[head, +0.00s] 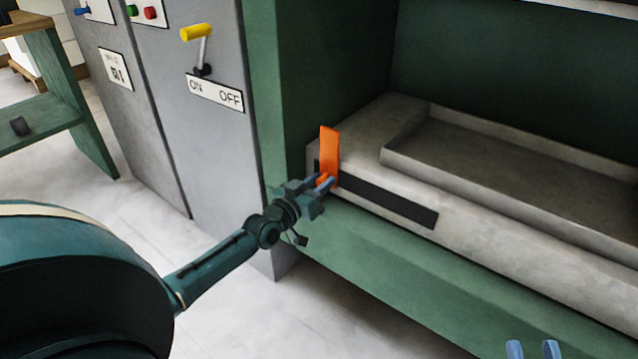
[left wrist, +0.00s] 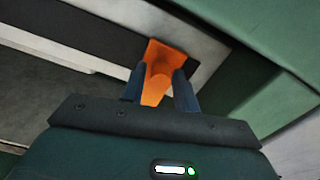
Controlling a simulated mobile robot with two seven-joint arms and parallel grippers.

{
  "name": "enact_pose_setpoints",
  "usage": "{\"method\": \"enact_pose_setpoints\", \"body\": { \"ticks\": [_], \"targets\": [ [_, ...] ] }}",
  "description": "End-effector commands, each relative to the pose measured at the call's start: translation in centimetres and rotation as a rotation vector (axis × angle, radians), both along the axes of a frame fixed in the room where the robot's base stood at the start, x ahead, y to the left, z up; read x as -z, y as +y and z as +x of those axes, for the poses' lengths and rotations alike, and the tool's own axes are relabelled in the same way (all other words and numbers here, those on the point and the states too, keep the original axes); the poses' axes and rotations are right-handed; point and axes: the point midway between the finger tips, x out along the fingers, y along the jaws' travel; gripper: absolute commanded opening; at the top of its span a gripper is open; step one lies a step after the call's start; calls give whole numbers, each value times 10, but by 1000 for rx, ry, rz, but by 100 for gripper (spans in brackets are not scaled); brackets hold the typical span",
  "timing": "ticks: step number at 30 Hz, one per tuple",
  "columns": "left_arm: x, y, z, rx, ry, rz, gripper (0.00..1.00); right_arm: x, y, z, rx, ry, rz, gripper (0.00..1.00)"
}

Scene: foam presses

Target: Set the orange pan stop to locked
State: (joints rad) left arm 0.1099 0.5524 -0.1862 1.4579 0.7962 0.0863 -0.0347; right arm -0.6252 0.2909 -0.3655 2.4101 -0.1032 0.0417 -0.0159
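The orange pan stop (head: 329,152) stands upright at the left end of a dark slot strip on the front ledge of the green press. My left gripper (head: 325,183) is at its lower part. Any locked marking is hidden or not readable. My right gripper (head: 533,349) shows only as two blue fingertips at the bottom edge, apart, with nothing between them.
The dark strip (head: 390,200) runs right along the ledge from the stop. A grey shallow pan bed (head: 520,165) lies behind it. A grey cabinet with a yellow-handled lever (head: 197,33) and an ON/OFF plate (head: 215,92) stands left. A green shelf (head: 40,125) is far left.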

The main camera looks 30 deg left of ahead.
Motion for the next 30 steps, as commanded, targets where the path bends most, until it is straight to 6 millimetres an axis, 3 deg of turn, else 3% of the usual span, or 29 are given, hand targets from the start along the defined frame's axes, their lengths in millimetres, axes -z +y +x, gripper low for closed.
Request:
{"method": "enact_pose_setpoints", "body": {
  "ticks": [11, 23, 27, 30],
  "targets": [
    [0, 0, 0, 0, 0, 0, 0, 3, 0, 1, 0, 5, -5, 27],
    [-2, -5, -1, 0, 0, -1, 0, 2, -1, -1, 3, 13, -12, 27],
    [-5, -23, -2, 1, 1, -6, 0, -7, -3, -1, 11, 7, -46, 27],
    [-8, -46, -4, 1, 1, -9, 0, 0, -7, -4, 32, 27, -94, 27]
  ]
}}
